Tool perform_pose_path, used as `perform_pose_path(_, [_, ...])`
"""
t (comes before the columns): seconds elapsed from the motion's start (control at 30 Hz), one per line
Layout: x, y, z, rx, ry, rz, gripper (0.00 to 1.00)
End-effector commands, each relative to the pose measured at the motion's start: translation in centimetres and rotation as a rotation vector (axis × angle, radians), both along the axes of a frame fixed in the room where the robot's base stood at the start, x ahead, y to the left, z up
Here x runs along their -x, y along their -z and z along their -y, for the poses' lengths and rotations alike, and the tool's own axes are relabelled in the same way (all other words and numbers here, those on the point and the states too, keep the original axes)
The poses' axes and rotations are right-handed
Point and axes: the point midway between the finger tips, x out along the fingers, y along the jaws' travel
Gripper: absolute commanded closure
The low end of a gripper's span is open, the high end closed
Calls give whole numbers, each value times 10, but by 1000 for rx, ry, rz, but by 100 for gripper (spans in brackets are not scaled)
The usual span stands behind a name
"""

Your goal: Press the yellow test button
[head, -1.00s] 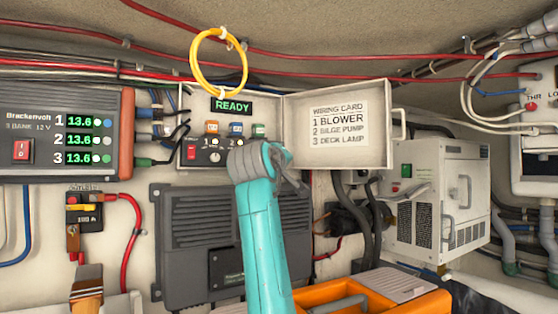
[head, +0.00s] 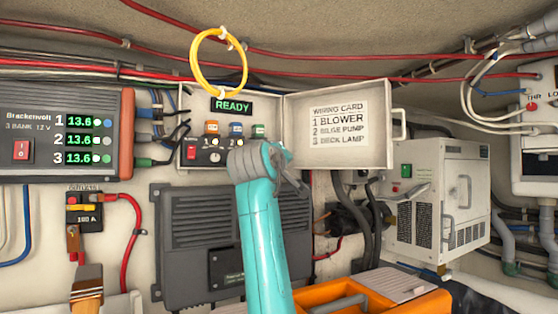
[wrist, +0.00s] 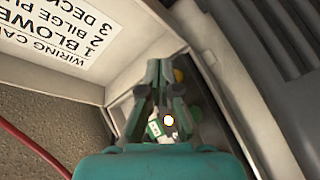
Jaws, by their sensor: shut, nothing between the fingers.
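A small yellow round spot (wrist: 179,75), which looks like the yellow test button, shows in the wrist view just right of my fingertips. Fingers partly cover the area around it. I cannot tell whether they touch it. In the head view my own wrist hides that part of the panel. My gripper (wrist: 160,68) is shut and empty inside the open panel box. In the head view it (head: 288,172) is at the box's lower right. The box (head: 187,104) has a lit READY display (head: 232,106), a red switch (head: 191,153) and orange, blue and green parts.
The box's open door (head: 295,125) bears a wiring card (head: 339,124) and stands right beside my gripper. A charger (head: 60,135) is at the left. A finned grey unit (head: 185,235) is below. A yellow cable loop (head: 218,92) hangs above. A white unit (head: 430,195) stands right.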

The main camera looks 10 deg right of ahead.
Motion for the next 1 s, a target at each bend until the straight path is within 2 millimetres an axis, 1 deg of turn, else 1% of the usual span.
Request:
perform_pose_path(0.33, [0,0,0,0,0,0,100])
perform_pose_path(0.63, [-8,0,-3,1,-1,-1,100])
perform_pose_path(1.0, [-8,0,-3,0,0,0,100])
